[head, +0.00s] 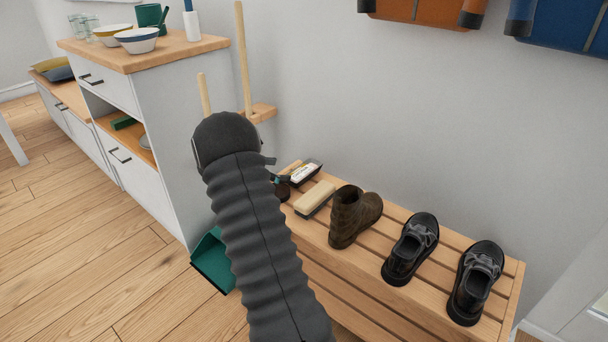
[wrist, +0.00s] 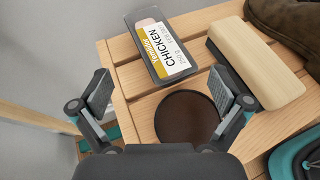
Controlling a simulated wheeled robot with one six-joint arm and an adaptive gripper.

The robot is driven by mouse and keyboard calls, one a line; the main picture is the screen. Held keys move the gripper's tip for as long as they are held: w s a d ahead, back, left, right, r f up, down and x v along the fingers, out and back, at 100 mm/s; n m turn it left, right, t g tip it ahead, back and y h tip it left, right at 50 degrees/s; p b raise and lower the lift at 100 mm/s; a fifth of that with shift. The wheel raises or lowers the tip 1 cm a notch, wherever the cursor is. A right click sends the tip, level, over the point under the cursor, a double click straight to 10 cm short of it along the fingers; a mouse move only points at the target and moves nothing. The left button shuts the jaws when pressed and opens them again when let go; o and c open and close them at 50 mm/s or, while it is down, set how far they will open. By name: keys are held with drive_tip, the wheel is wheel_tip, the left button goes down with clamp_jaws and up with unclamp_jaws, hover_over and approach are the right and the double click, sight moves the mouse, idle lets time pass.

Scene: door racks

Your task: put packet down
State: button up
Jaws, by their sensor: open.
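The packet (wrist: 161,47), a dark tray with a clear top and a white and yellow label reading "CHICKEN", lies flat on the slatted wooden rack. It also shows in the head view (head: 305,173) at the rack's far left end. My gripper (wrist: 165,90) is open, with its fingers spread on either side and nothing between them. The packet lies just beyond the fingertips in the wrist view. In the head view my arm hides most of my gripper (head: 282,178).
The rack (head: 400,291) also holds a round dark brown tin (wrist: 186,117), a wooden brush (head: 315,199), a brown boot (head: 354,216) and two black shoes (head: 411,248). A white cabinet (head: 165,120) stands left, with a green dustpan (head: 212,262) on the floor.

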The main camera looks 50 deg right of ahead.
sight(302, 171)
drive_tip(key=shift+x, duration=3.95)
drive_tip(key=shift+f, duration=0.1)
drive_tip(key=c, duration=1.7)
